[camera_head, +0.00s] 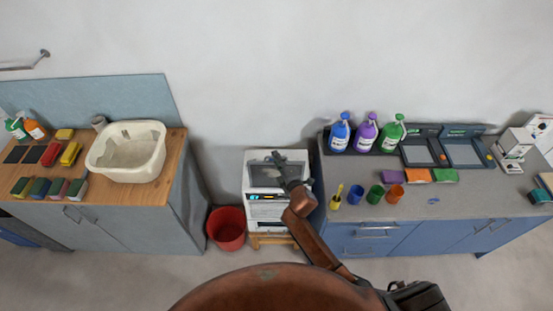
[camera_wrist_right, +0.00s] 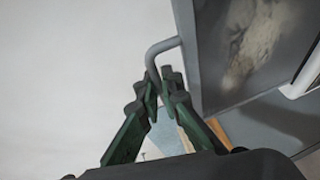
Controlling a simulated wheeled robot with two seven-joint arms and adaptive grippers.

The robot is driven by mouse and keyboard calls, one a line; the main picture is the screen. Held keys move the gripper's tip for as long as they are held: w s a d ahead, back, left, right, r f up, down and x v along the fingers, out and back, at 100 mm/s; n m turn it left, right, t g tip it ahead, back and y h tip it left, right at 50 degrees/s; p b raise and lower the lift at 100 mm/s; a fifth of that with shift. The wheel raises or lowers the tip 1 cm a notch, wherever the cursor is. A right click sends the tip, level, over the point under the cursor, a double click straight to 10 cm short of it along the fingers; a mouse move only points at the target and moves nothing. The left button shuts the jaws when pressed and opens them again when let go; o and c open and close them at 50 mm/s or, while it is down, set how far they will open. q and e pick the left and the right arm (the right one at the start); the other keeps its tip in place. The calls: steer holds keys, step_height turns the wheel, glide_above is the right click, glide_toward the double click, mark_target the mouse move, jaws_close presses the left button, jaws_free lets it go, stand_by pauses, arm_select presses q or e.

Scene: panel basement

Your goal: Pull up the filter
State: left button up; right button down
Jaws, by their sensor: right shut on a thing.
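The filter (camera_wrist_right: 235,60) is a grey flat panel with a pale brownish stain, at the upper right of the right wrist view. A bent grey handle (camera_wrist_right: 160,46) stands out from its left edge. My right gripper (camera_wrist_right: 163,78) has its green fingers closed on the lower end of this handle. In the head view my right gripper (camera_head: 277,157) is over the top of a white machine (camera_head: 267,211). The arm and gripper partly cover the machine's dark top, and I cannot make out the handle there. My left gripper is not in view.
A red bucket (camera_head: 226,228) stands on the floor left of the machine. A grey-topped counter (camera_head: 470,200) with bottles, cups and sponges stands close on its right. A wooden counter (camera_head: 130,192) with a white basin (camera_head: 127,152) is at the left. A plain wall (camera_head: 250,60) is behind.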

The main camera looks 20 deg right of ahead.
steer(key=shift+d+r, duration=0.1)
steer(key=shift+r, duration=0.45)
steer(key=shift+w, duration=0.1)
steer(key=c, duration=2.4)
jaws_free()
steer(key=shift+r, duration=0.15)
steer(key=shift+f, duration=0.2)
steer(key=shift+s, duration=0.3)
steer(key=v, duration=1.1)
steer(key=shift+s, duration=0.35)
